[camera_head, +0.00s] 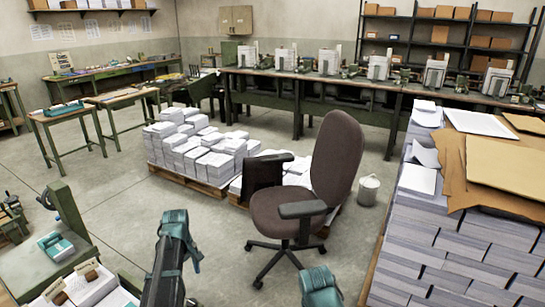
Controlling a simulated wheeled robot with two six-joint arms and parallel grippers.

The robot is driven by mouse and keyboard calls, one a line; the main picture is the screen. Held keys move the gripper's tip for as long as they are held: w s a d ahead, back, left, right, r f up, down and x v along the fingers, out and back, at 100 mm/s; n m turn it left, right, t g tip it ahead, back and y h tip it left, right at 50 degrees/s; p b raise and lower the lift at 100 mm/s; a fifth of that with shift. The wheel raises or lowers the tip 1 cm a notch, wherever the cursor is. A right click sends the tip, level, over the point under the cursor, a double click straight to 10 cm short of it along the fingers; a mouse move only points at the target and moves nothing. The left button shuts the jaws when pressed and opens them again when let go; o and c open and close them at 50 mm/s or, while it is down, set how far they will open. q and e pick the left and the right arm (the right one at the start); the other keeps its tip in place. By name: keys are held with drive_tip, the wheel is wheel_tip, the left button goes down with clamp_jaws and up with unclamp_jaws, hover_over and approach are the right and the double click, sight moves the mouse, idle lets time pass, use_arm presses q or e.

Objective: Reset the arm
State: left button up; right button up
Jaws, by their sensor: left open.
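My left arm rises dark from the bottom edge, left of centre. Its teal-ended left gripper (178,228) is in front of the bare concrete floor, left of the office chair. It is open, with nothing seen in it. At the bottom edge, right of centre, the teal end of my right arm (320,287) shows. The picture does not show whether its jaws are open or shut.
A dark office chair (335,165) stands ahead, with a pallet of paper stacks (200,150) behind it. A large paper stack (450,250) fills the right side. A green bench (75,210) with paper is at near left.

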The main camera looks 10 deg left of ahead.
use_arm(q)
drive_tip(key=s+d+m, duration=0.5)
drive_tip(key=d, duration=0.4)
drive_tip(key=s+d+m, duration=0.5)
drive_tip(key=d+m, duration=0.1)
drive_tip(key=d, duration=0.4)
drive_tip(key=s+d+m+y, duration=0.1)
drive_tip(key=s+d+m, duration=0.4)
drive_tip(key=d, duration=0.4)
drive_tip(key=shift+s+d+m, duration=0.35)
drive_tip(key=shift+m, duration=0.05)
drive_tip(key=shift+r, duration=0.1)
